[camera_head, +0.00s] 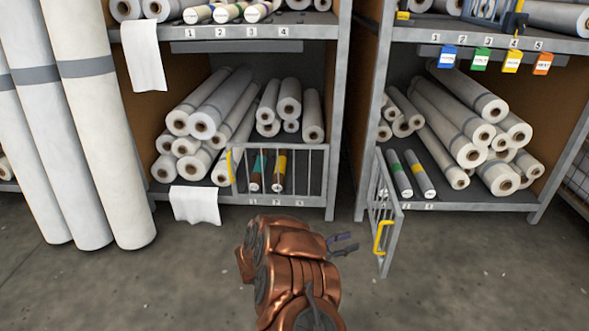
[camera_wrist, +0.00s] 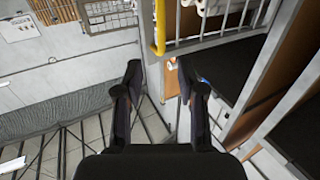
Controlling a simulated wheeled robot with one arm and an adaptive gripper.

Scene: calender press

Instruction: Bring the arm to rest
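My copper-coloured arm (camera_head: 290,270) is bent low in front of the shelves in the head view. My gripper (camera_head: 344,243) points right, above the floor between the two shelf units. In the wrist view my gripper (camera_wrist: 160,82) has its two dark fingers spread apart, with nothing between them. It is a short way left of the right unit's barred gate (camera_head: 386,215) in the head view. That gate stands swung open, with a yellow handle (camera_head: 382,237) on it. The yellow handle also shows in the wrist view (camera_wrist: 159,28), beyond the fingertips; no contact is visible.
The left unit's barred gate (camera_head: 280,177) is across its lower shelf, in front of several rolls. Tall white rolls (camera_head: 105,130) stand at the left. Coloured tags (camera_head: 480,60) hang from the right upper shelf. The grey floor (camera_head: 480,275) is clear at the front right.

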